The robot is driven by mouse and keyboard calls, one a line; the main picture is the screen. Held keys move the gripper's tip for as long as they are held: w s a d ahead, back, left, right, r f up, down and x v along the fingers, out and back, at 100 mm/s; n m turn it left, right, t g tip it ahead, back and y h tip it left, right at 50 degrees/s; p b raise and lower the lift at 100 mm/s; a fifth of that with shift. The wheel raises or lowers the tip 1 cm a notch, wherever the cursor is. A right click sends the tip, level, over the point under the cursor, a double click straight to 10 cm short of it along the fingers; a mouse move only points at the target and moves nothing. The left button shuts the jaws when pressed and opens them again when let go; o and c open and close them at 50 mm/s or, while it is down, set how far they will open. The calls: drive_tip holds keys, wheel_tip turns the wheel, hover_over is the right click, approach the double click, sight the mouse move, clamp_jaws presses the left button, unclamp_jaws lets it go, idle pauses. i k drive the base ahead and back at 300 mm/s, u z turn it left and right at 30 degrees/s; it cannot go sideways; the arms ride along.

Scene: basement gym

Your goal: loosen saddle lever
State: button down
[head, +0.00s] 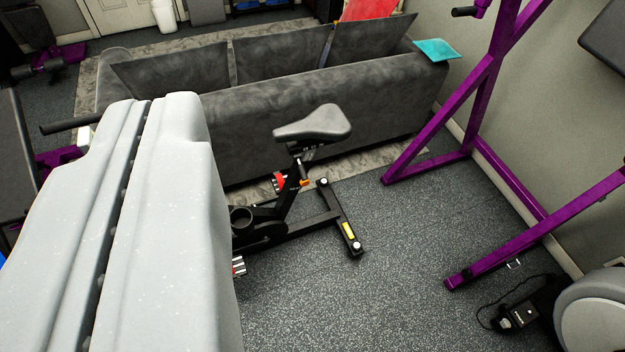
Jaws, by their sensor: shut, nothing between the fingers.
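The exercise bike's grey saddle (313,122) sits on a black post in the middle of the view. A small orange part (304,183) on the seat post below it looks like the saddle lever; it is too small to tell whether it is tight or loose. The bike's black frame (275,222) stands on the floor, its front part hidden behind a large pale grey body (165,220) that looks like my own arm. My gripper's fingers do not show, so I cannot place them against the lever.
A dark grey sofa (330,85) stands close behind the bike. A purple rack (484,85) stands at the right by the wall. A black box with a cable (528,307) lies at the lower right. The speckled floor (390,270) right of the bike is clear.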

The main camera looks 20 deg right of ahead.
sight(303, 174)
drive_tip(key=z, duration=0.35)
drive_tip(key=i, duration=1)
